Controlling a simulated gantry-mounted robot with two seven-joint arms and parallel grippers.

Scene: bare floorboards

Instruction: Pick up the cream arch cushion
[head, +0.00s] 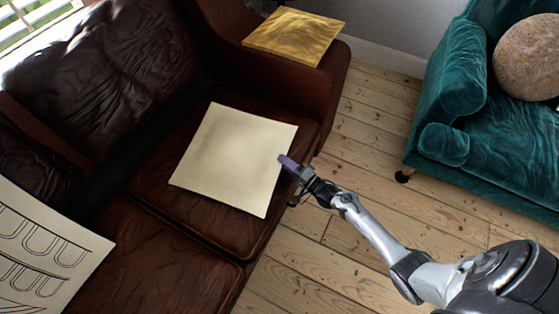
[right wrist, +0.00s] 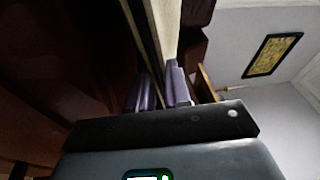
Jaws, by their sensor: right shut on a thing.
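A plain cream square cushion (head: 235,158) is at the middle of the head view, over the brown leather sofa's seat. No arches show on its upper face; its underside is hidden. My right gripper (head: 284,161) is shut on its right edge. In the right wrist view the cushion is a pale upright strip (right wrist: 164,25) between the purple fingers of my right gripper (right wrist: 162,80). I cannot tell whether the cushion touches the seat. A second cream cushion (head: 45,250), with line-drawn arches, is at the lower left, partly cut off. My left gripper is out of view.
The brown leather sofa (head: 150,250) fills the left side. A golden yellow cushion (head: 295,36) lies on its far arm. A teal velvet sofa (head: 515,150) with a round tan cushion (head: 530,58) stands at the right. Bare floorboards (head: 365,145) lie between the sofas.

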